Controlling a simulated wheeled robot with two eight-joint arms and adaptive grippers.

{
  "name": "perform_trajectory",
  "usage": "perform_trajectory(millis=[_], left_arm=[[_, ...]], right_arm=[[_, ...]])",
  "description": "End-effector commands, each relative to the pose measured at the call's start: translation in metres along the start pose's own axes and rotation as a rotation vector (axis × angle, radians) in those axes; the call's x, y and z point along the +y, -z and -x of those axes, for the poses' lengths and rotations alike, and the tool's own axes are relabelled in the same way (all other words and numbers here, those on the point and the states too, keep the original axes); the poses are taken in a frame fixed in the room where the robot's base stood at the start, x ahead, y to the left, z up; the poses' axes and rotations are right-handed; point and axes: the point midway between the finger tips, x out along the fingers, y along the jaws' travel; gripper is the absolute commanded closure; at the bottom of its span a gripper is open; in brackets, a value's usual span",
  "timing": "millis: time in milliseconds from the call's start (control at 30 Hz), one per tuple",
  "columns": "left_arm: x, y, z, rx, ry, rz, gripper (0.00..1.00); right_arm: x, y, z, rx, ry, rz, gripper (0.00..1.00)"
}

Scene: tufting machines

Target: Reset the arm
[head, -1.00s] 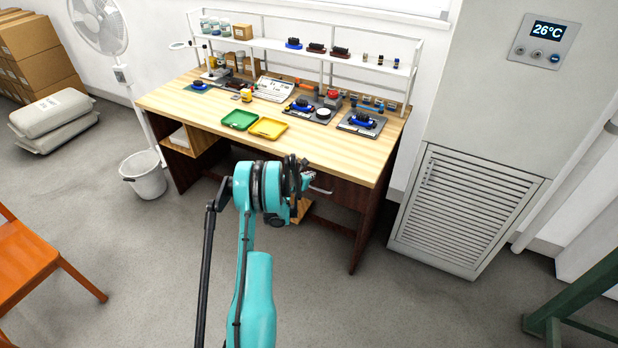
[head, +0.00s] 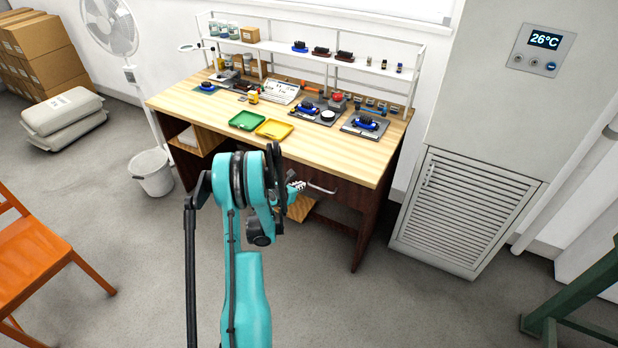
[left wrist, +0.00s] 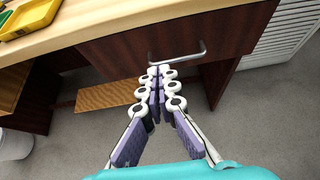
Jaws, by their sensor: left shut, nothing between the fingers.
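My left gripper (head: 297,186) is at the front of the wooden workbench (head: 180,102), below the tabletop edge. Its teal arm comes up from the bottom of the head view and hides part of the bench front. In the left wrist view, the gripper's fingers (left wrist: 160,72) come together at the tips with nothing between them. The tips appear just below a metal drawer handle (left wrist: 178,56); I cannot tell whether they touch it. The handle also shows in the head view (head: 322,189). The dark drawer front looks closed. My right gripper is not in view.
A green tray (head: 247,121) and a yellow tray (head: 274,129) sit near the bench's front edge. A white bucket (head: 152,173) and an orange chair (head: 35,255) stand at the left. A green metal frame (head: 575,300) is at the lower right. Grey floor is open before the bench.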

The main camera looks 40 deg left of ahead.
Motion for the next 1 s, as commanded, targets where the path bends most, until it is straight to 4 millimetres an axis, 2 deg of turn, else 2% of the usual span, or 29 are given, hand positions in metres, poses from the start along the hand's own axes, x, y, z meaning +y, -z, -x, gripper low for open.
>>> perform_trajectory(millis=[300, 367, 433, 567, 733, 900, 1000], left_arm=[[-0.001, 0.0, 0.005, 0.001, 0.002, -0.005, 1.0], [-0.006, -0.005, 0.006, 0.005, 0.007, -0.032, 1.0], [-0.019, -0.017, 0.01, 0.016, 0.021, -0.104, 1.0], [-0.065, -0.052, 0.029, 0.05, 0.072, -0.369, 1.0], [-0.142, -0.093, 0.074, 0.085, 0.167, -0.836, 1.0], [-0.213, -0.113, 0.133, 0.087, 0.272, -1.308, 1.0], [-0.25, -0.114, 0.171, 0.073, 0.336, -1.585, 1.0]], right_arm=[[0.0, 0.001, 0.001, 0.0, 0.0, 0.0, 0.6], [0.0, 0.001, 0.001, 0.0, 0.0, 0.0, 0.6], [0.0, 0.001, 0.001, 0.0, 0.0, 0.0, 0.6], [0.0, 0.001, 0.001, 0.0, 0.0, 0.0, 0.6], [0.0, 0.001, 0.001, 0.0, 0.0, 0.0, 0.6], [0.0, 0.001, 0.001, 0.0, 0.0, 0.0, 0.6], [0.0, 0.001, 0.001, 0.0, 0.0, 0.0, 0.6]])
